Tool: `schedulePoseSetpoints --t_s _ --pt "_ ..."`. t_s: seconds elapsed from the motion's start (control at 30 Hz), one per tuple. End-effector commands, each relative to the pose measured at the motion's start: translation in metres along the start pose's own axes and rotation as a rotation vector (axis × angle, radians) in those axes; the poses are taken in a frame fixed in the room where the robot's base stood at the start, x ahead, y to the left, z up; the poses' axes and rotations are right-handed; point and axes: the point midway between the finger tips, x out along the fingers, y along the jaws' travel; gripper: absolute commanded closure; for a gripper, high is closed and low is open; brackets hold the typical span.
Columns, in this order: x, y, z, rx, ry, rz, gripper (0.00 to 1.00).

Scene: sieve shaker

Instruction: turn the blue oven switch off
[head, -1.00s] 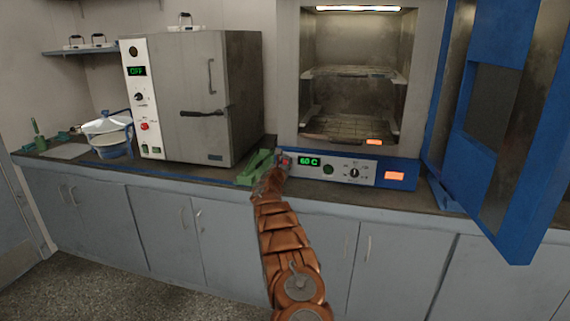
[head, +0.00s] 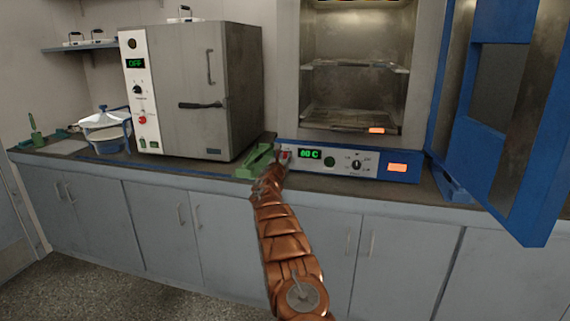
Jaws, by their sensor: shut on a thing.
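The blue oven (head: 404,168) stands on the bench with its blue door (head: 505,150) wide open to the right. Its panel display (head: 310,154) is lit green and reads about 60 C. The red oven switch (head: 285,155) is at the left end of this panel, partly covered by my gripper (head: 279,163). My gripper is at the switch and shut on it; the fingertips are small and the exact contact is hard to see. A green button (head: 329,161) and a black knob (head: 357,164) are to the right.
A grey oven (head: 190,93) with an OFF display stands to the left. A green object (head: 256,161) lies on the bench just left of my gripper. A white and blue pot (head: 104,128) stands further left. Cabinets (head: 160,215) run below the bench.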

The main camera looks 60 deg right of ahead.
Motion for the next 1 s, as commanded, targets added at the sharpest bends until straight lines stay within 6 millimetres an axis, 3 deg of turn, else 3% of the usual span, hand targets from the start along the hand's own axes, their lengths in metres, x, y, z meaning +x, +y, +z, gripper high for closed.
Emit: schedulePoseSetpoints --t_s 0.63,1.0 --pt "-0.0034 0.0012 -0.0098 0.0 -0.134 0.002 1.0" --pt "-0.0046 0.0015 -0.0044 0.0 -0.183 0.001 1.0"
